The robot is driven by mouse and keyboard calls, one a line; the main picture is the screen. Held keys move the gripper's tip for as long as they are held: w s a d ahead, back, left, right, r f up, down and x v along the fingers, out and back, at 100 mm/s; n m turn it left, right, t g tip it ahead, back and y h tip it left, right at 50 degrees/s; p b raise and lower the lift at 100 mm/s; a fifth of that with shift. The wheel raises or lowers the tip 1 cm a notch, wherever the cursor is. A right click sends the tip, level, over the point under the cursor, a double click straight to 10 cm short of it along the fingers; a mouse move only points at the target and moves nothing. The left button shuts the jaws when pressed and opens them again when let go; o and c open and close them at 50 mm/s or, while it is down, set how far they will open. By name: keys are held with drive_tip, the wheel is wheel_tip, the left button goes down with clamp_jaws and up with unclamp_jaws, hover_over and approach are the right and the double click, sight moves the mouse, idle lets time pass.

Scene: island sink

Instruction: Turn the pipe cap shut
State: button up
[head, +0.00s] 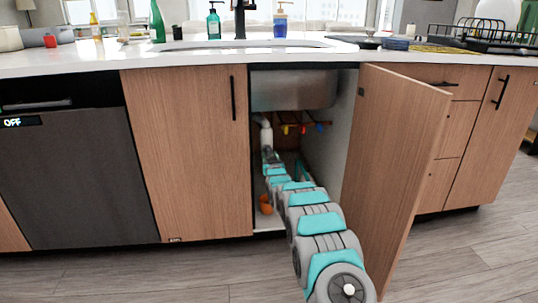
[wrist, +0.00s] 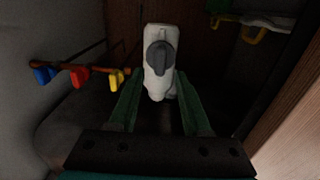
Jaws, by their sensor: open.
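The white pipe (wrist: 152,88) stands inside the open cabinet under the sink. In the head view the white pipe (head: 266,134) shows at the cabinet's left side; the cap cannot be made out there. My gripper (wrist: 158,84) is open, its two green fingers either side of the pipe's lower part, just below the cap. I see nothing held between them. Whether the fingers touch the pipe I cannot tell. In the head view my arm reaches into the cabinet.
A bar with blue (wrist: 42,75), red (wrist: 79,77) and yellow (wrist: 116,77) valve handles is at left in the wrist view. The open cabinet door (head: 393,165) stands right of my arm. An orange item (head: 266,204) is on the cabinet floor. The sink basin (head: 293,90) hangs above.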

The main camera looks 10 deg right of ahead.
sight(268, 152)
drive_tip(key=shift+w+r, duration=0.1)
drive_tip(key=shift+w, duration=0.95)
drive_tip(key=shift+c, duration=0.3)
clamp_jaws()
